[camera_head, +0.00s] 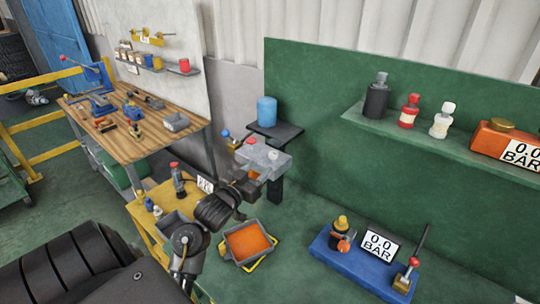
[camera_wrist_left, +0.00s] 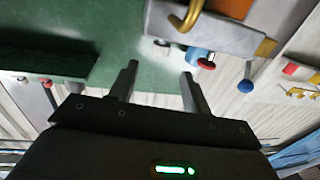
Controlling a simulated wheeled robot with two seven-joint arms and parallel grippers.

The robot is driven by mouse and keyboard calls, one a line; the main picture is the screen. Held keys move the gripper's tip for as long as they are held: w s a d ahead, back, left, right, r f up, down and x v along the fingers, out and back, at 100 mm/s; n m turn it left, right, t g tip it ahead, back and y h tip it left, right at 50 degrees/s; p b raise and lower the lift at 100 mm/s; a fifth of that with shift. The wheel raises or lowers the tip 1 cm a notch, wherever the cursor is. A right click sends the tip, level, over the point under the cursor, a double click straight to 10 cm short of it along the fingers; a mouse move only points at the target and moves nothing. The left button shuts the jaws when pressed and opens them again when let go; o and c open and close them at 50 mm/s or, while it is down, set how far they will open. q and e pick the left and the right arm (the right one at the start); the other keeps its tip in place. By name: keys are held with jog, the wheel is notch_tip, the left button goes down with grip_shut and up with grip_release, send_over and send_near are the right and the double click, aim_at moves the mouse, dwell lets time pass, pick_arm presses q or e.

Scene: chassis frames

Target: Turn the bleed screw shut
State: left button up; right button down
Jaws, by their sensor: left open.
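A grey metal block (camera_head: 266,160) sits on a dark post in front of the green wall. It carries a red knob (camera_head: 250,140) and a lever with a blue ball (camera_head: 225,133). I cannot tell for sure which part is the bleed screw. My left gripper (camera_wrist_left: 160,72) is open and empty, its fingers apart from the knob. It also shows just before the block (camera_head: 254,180). My right gripper is not in view.
A blue cylinder (camera_head: 267,111) stands on a dark shelf behind the block. An orange-filled tray (camera_head: 247,242) lies below. A blue base with a gauge reading 0.0 BAR (camera_head: 379,246) is at the right. A wooden workbench (camera_head: 150,145) with tools stands at the left.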

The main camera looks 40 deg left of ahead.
aim_at(271, 157)
pick_arm(q)
jog(key=w, duration=0.2)
jog(key=w+p, duration=0.1)
jog(key=w, duration=0.1)
jog(key=w+a+p, duration=0.1)
jog(key=w, duration=0.1)
jog(key=shift+w, duration=0.25)
jog(key=shift+w+a, duration=0.15)
jog(key=shift+w, duration=0.15)
jog(key=shift+w+f, duration=0.15)
jog(key=shift+w, duration=0.35)
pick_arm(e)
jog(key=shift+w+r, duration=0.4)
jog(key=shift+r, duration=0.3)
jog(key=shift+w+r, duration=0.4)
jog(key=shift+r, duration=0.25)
pick_arm(q)
jog(key=c, duration=1)
